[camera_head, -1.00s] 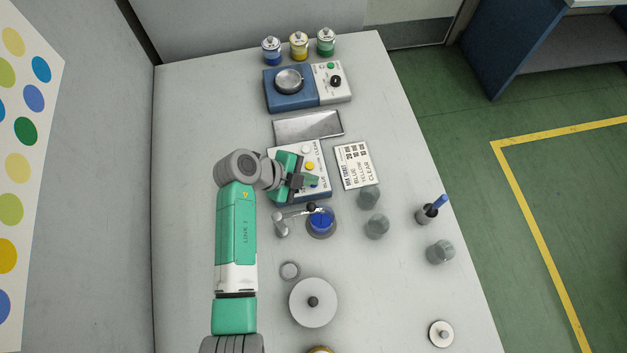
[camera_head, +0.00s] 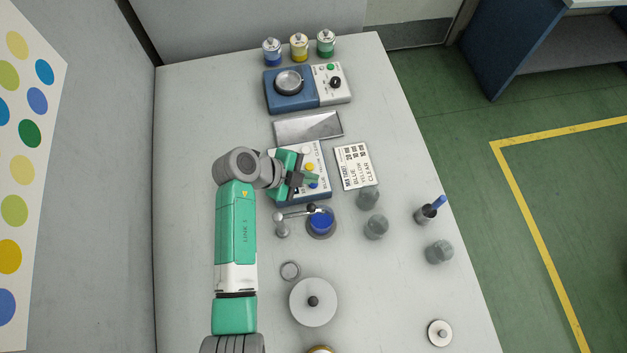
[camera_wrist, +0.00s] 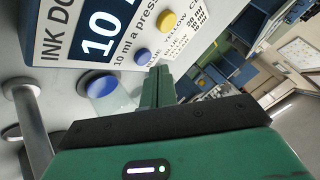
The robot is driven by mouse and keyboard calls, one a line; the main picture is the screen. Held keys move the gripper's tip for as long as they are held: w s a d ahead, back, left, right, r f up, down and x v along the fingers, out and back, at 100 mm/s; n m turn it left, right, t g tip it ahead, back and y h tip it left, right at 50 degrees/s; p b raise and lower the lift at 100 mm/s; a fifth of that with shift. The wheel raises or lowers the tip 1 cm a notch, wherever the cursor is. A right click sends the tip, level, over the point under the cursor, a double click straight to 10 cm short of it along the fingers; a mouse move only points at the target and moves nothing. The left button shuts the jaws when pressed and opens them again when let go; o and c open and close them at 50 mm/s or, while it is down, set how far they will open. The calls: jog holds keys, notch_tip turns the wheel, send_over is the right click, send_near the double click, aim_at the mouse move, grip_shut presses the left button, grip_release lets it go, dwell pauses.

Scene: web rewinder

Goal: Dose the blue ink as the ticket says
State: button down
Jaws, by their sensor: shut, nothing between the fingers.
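The ink doser (camera_head: 320,192) is a white panel with a yellow button (camera_head: 309,167) and a blue button (camera_head: 313,185). In the wrist view its display (camera_wrist: 97,38) reads 10, with "10 ml a press" beside it. The mix ticket (camera_head: 358,166) lies to its right; its blue line appears to read 20 ml, the rest is hard to read. A cup with blue ink (camera_head: 321,221) stands below the doser, near the spout arm. My gripper (camera_head: 312,180) is shut and empty over the doser. In the wrist view its fingertips (camera_wrist: 160,72) are near the blue button (camera_wrist: 143,56), apparently not touching.
Grey cups (camera_head: 376,227) stand at the right, near a holder with a blue-handled tool (camera_head: 428,212). A metal tray (camera_head: 308,126), a blue scale-like device (camera_head: 292,87) and several ink bottles (camera_head: 299,47) stand behind. A round lid (camera_head: 313,302) lies in front.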

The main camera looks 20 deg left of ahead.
notch_tip(320, 180, up, 5)
jog(key=p, duration=0.3)
dwell(0.9)
